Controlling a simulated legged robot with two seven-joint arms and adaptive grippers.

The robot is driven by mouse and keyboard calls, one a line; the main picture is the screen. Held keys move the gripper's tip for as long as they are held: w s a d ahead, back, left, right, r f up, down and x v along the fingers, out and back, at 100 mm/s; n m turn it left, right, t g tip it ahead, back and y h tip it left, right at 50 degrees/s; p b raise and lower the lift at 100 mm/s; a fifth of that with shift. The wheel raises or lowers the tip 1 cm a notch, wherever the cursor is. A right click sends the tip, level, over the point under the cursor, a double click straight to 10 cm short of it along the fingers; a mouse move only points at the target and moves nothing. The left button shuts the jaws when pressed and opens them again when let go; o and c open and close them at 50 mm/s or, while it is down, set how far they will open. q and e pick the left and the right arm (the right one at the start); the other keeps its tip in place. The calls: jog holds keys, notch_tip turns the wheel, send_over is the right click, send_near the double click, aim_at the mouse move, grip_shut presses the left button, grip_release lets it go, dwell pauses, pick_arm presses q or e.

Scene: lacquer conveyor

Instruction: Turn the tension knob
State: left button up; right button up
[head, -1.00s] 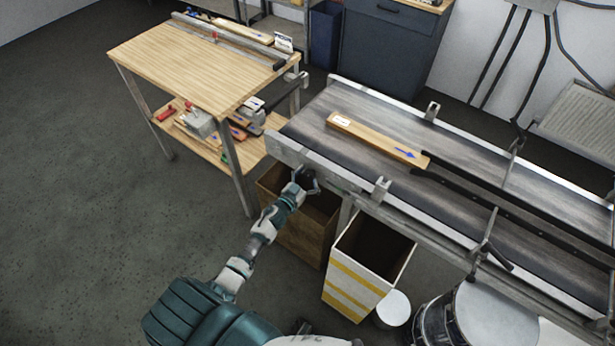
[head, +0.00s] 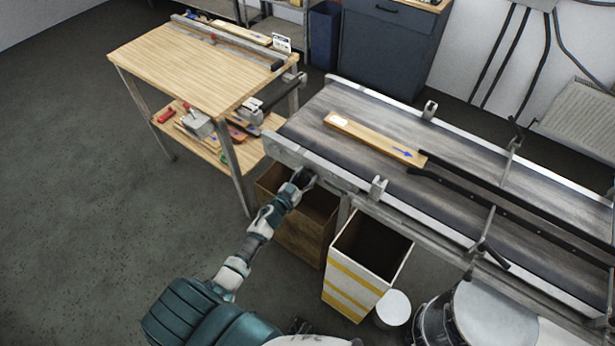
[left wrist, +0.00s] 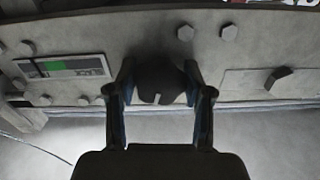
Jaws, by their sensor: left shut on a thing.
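The tension knob (left wrist: 158,82) is dark and round with a pale mark on its face, set on the grey metal side plate (left wrist: 100,35) of the conveyor. In the left wrist view my left gripper (left wrist: 160,92) has one finger on each side of the knob and is shut on it. In the head view my left gripper (head: 304,178) is at the near left end of the conveyor (head: 345,115), and the knob is mostly hidden there. A label with a green area (left wrist: 60,67) is on the plate left of the knob. My right gripper is not in view.
A wooden board (head: 375,138) with a blue arrow lies on the belt. An open brown box (head: 300,232) and a yellow-striped bin (head: 365,270) stand below the conveyor. A wooden workbench (head: 195,65) is at the left. Bolt heads (left wrist: 185,33) surround the knob.

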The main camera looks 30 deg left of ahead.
pick_arm(q)
jog(key=shift+w+a+r+m, duration=0.1)
jog(key=shift+a+r+m, duration=0.15)
jog(key=shift+m, duration=1.15)
jog(key=shift+d+m, duration=0.2)
jog(key=shift+m, duration=0.6)
jog(key=shift+a+m+b, duration=0.1)
jog(key=shift+m+b, duration=0.2)
jog(key=shift+m, duration=1.4)
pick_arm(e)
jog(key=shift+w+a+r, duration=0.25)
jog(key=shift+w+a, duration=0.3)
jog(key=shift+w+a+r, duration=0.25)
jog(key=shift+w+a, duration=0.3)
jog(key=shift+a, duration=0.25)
